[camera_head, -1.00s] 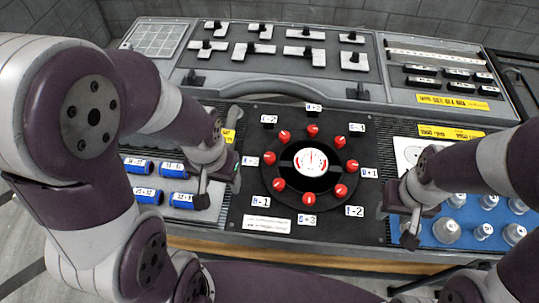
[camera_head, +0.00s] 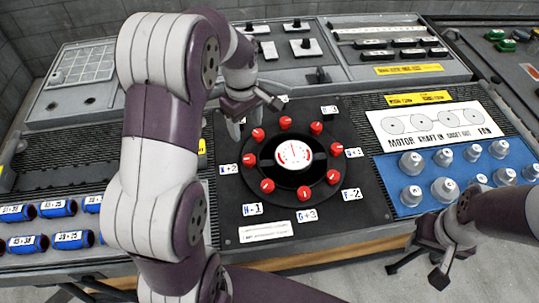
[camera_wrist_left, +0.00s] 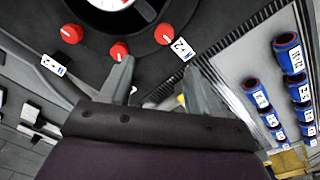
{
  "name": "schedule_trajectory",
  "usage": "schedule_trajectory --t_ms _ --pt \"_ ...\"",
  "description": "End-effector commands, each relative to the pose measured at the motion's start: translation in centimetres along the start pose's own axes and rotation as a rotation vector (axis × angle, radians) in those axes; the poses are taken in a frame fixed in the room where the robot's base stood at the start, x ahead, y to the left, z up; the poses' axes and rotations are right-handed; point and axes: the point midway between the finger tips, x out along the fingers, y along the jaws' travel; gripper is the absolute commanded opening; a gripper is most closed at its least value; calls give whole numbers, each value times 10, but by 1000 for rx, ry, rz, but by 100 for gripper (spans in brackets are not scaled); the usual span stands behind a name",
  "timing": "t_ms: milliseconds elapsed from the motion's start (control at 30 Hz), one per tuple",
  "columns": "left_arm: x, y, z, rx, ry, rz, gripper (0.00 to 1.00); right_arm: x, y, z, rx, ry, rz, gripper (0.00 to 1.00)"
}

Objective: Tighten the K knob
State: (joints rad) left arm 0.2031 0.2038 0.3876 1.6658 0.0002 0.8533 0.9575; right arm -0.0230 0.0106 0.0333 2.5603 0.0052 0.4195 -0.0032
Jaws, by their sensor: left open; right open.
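Red knobs ring a white dial (camera_head: 294,155) on a black disc. The label left of the dial (camera_head: 228,169) may read K, but its print is too small to be sure. Beside it is a red knob (camera_head: 252,153), which also shows in the left wrist view (camera_wrist_left: 165,33). My left gripper (camera_head: 256,122) is open and empty above the panel at the dial's upper left. In the left wrist view a red knob (camera_wrist_left: 119,51) shows near its left fingertip. The left forearm hides the panel's left part. My right gripper (camera_head: 416,266) is open and empty near the console's front edge.
Silver knobs stand on a blue panel (camera_head: 400,195) at right. Several blue cylinders (camera_head: 55,208) lie at left. A sloped back panel (camera_head: 290,65) carries black levers. A wooden edge (camera_head: 345,248) runs along the front.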

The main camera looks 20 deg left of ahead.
Motion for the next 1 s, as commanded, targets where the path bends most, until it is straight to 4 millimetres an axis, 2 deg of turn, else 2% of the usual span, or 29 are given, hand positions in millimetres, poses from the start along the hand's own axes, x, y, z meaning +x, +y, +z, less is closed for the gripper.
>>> schedule_trajectory --t_ms 167,267,367,600,700,833,1000 --pt "-3 -4 3 -158 -17 -29 62 -1 0 0 0 1 0 43" --pt "6 -4 4 -180 -17 -31 62 -1 0 0 0 1 0 43" --pt "26 -6 4 -178 -19 -33 62 -2 0 0 0 0 0 43" --pt "88 -7 6 -176 -18 -32 62 -4 0 -1 0 0 0 43" --pt "106 -7 6 -176 -17 -30 62 -5 0 -1 0 0 0 43" --pt "119 -7 6 -175 -16 -28 62 -5 0 -1 0 0 0 43" --pt "123 -7 6 -175 -15 -26 62 -5 0 -1 0 0 0 43"
